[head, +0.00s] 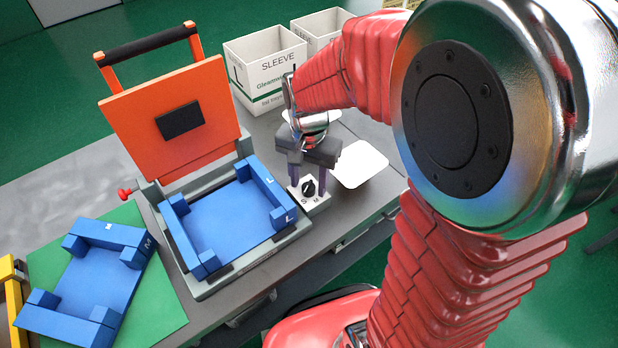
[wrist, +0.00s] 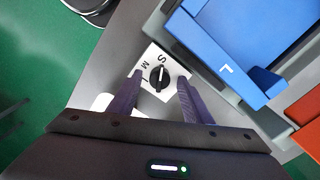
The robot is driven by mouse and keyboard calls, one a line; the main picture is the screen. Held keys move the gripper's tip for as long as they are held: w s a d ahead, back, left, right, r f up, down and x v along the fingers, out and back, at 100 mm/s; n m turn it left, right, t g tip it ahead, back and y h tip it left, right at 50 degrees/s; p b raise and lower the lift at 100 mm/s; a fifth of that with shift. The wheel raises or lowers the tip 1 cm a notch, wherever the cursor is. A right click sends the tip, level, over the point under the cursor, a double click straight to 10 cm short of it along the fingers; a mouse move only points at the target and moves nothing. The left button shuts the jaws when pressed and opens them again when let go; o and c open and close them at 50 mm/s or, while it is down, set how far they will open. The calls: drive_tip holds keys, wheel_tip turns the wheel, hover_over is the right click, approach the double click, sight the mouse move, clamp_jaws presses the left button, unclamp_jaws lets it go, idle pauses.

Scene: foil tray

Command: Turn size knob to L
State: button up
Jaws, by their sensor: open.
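The size knob (head: 308,187) is a small black dial on a white plate at the bench edge, beside the press. In the wrist view the knob (wrist: 159,77) shows a white line that appears to point toward S. M is beside S, and the mark past M is partly hidden by the left finger. My gripper (head: 308,179) is pointed down over the knob. In the wrist view my gripper (wrist: 160,80) is open, with one finger on each side of the knob. I cannot tell how far the fingertips are above the plate.
The grey press (head: 250,262) holds a blue nest (head: 226,220) marked L, with its orange lid (head: 168,120) raised. A second blue nest (head: 90,280) marked M lies on a green mat (head: 165,310).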

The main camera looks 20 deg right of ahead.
drive_tip(key=shift+c, duration=0.3)
drive_tip(key=c, duration=0.9)
drive_tip(key=shift+d, duration=0.2)
drive_tip(key=shift+c, duration=0.5)
drive_tip(key=shift+a, duration=0.1)
